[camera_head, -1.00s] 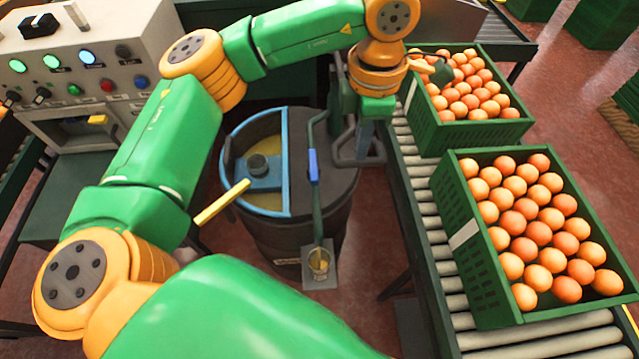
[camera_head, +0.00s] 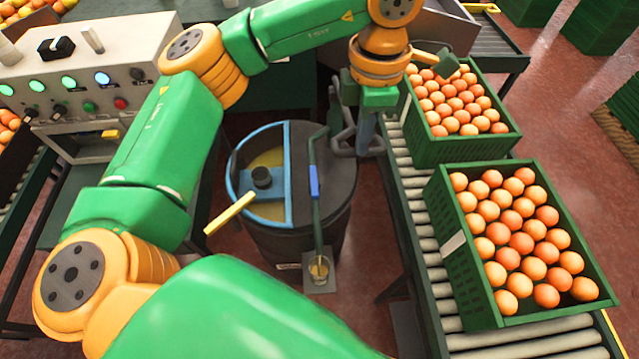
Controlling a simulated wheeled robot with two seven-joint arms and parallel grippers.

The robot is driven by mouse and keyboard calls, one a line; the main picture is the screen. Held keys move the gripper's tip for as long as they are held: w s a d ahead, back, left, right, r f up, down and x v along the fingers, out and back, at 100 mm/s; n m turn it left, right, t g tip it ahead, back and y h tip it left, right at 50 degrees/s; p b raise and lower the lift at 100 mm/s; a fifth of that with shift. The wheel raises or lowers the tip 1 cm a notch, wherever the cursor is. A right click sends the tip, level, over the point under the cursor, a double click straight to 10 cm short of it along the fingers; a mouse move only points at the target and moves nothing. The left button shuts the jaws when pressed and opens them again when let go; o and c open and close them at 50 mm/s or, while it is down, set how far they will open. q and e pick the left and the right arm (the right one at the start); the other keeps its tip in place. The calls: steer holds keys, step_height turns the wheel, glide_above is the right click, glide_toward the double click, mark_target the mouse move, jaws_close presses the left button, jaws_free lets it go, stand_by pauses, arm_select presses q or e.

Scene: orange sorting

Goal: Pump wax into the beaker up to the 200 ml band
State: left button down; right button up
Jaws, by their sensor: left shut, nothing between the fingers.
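The dark wax barrel (camera_head: 331,205) stands on the floor at the middle, with a blue rim and yellowish wax (camera_head: 268,209) showing in its open half. A dark knob sits on a blue plate there, and a yellow bar handle (camera_head: 230,213) sticks out to the left. A pipe with a blue sleeve (camera_head: 314,181) runs down the barrel's front to the small beaker (camera_head: 319,268) on a grey plate. The beaker's fill level and band are too small to read. My left gripper (camera_head: 366,137) is shut and empty, pointing down right of the barrel. My right gripper is out of view.
Two green crates of oranges (camera_head: 462,152) (camera_head: 470,280) stand on the roller conveyor (camera_head: 425,262) at the right. A control panel (camera_head: 90,72) with lit buttons is at the upper left. Red floor is free between barrel and conveyor.

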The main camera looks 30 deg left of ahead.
arm_select(q)
step_height(320, 180, down, 15)
steer(key=b, duration=1.2)
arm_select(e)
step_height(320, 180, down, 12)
arm_select(q)
step_height(320, 180, up, 17)
steer(key=p, duration=1.4)
steer(key=shift+f, duration=0.25)
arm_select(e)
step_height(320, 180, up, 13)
arm_select(q)
step_height(320, 180, down, 16)
steer(key=b, duration=1.3)
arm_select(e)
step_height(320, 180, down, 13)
arm_select(q)
step_height(320, 180, up, 17)
steer(key=p, duration=1.3)
steer(key=shift+f, duration=0.4)
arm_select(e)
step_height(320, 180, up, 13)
arm_select(q)
steer(key=shift+f, duration=0.1)
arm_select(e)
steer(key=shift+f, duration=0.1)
